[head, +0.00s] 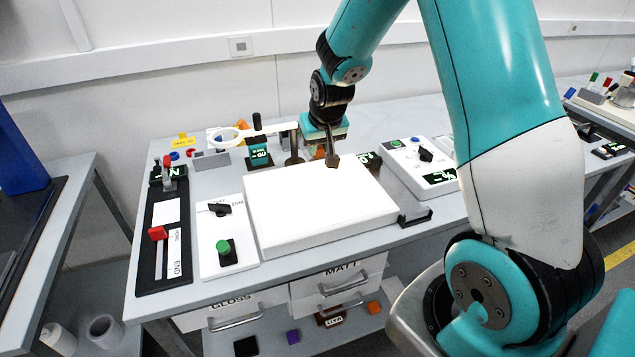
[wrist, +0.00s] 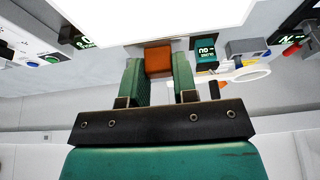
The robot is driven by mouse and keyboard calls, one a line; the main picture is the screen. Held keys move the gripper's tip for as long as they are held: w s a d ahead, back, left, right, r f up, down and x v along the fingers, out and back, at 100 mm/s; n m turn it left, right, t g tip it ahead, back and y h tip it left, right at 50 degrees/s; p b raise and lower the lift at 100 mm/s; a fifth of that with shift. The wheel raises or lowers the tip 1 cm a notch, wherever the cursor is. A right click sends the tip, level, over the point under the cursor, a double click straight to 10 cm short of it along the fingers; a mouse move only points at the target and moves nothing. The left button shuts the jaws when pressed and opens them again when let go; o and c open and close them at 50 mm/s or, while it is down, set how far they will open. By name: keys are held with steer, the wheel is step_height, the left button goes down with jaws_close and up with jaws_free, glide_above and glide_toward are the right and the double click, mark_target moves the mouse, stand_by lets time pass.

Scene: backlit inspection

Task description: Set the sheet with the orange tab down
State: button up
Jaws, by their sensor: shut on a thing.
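My gripper (head: 322,150) is at the back edge of the bright white light panel (head: 320,215), partly hidden behind its own fittings. In the wrist view my gripper (wrist: 158,75) has its two green fingers on either side of an orange tab (wrist: 158,60), closed on it. A bright white surface (wrist: 140,15) lies just beyond the tab. The sheet itself cannot be told apart from the glowing panel, and I cannot tell whether it touches the panel. A little orange (head: 319,154) shows by the gripper in the head view.
Left of the panel are a box with a green button (head: 224,247) and a black slider strip with a red knob (head: 157,233). A ring magnifier (head: 224,138) stands behind. A control box (head: 420,160) sits at the right. Drawers (head: 345,282) are below the front edge.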

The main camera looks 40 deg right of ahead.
mark_target(317, 194)
step_height(317, 194, down, 12)
steer(key=shift+f+p, duration=0.25)
steer(key=shift+p, duration=0.75)
steer(key=shift+f, duration=0.15)
steer(key=o, duration=0.9)
